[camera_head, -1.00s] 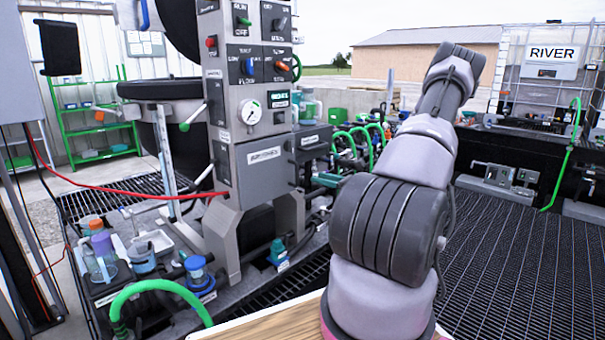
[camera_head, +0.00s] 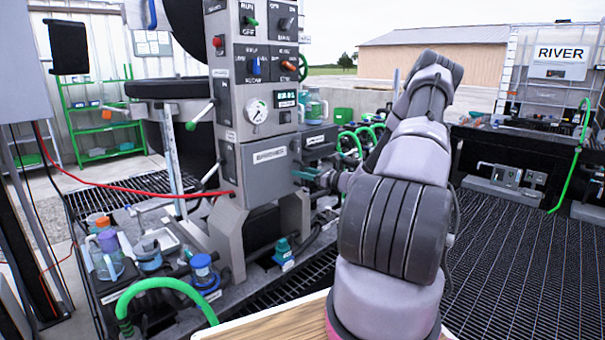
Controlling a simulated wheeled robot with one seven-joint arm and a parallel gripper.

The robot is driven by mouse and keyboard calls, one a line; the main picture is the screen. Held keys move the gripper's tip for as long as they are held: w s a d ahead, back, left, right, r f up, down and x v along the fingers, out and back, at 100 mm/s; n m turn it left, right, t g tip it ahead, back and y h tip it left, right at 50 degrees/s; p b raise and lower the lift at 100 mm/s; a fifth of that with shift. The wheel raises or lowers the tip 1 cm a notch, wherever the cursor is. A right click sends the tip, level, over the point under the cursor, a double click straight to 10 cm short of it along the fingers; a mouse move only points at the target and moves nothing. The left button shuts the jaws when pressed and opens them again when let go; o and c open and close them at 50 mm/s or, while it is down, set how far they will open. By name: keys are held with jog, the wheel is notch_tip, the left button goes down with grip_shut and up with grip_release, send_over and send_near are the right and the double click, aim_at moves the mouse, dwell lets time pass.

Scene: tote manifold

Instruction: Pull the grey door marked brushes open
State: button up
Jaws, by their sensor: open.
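The grey door (camera_head: 264,182) is a flat panel on the front of the grey machine column, low down, with a pale label reading "BRUSHES" across its upper part. It looks shut, flush with the column. My arm stands at the right of the door, its elbow raised and its forearm reaching down and forward behind the upper arm. No contact with the door shows.
A pressure gauge (camera_head: 257,111) and several switches sit above the door. A red cable (camera_head: 130,188) runs to the column from the left. Jugs and a blue-capped fitting (camera_head: 202,270) crowd the lower left. Dark grating (camera_head: 510,260) lies open at the right.

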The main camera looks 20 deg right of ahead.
grip_shut()
dwell(1.3)
